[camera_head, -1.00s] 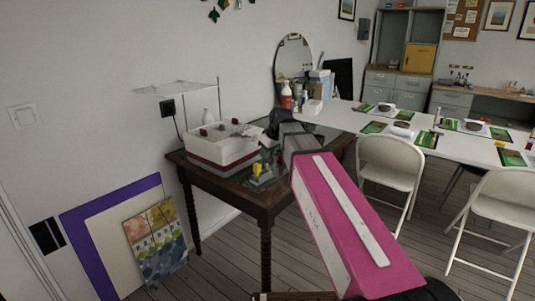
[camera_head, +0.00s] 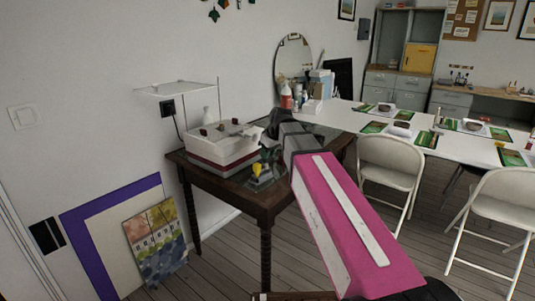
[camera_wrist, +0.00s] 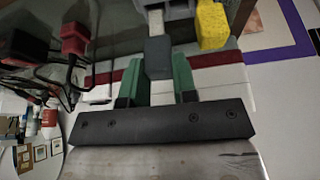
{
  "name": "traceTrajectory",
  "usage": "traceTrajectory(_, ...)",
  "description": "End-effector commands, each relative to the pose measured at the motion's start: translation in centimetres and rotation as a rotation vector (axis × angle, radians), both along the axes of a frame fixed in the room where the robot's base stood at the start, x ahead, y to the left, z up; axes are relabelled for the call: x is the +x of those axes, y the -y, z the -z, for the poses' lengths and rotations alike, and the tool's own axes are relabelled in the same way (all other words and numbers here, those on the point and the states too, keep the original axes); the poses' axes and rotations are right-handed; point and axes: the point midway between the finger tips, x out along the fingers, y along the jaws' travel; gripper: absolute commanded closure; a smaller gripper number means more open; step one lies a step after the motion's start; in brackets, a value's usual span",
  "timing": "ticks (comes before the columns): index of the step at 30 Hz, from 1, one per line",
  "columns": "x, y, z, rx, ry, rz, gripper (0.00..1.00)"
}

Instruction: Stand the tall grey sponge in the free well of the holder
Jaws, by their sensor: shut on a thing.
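The tall grey sponge (camera_wrist: 158,57) is a dark grey block between the green fingers of my gripper (camera_wrist: 157,83) in the wrist view. My gripper is shut on it. The grey holder (camera_wrist: 180,8) is at the top edge, just beyond the sponge's end, with a yellow sponge (camera_wrist: 212,25) and a pale cream block (camera_wrist: 156,22) at it. I cannot tell whether the grey sponge touches the holder or is in a well. In the head view the holder (camera_head: 262,181) stands on the dark wooden table, with my gripper (camera_head: 269,155) close above it, partly hiding it.
A wire shelf (camera_head: 178,88) is on the wall above.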

Motion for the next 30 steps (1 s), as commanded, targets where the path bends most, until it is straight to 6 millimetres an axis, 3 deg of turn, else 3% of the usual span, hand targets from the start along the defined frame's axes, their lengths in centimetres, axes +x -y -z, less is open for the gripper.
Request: traceTrajectory(30, 0.0, 0.0, 1.3, 0.001, 0.001, 0.000, 0.95)
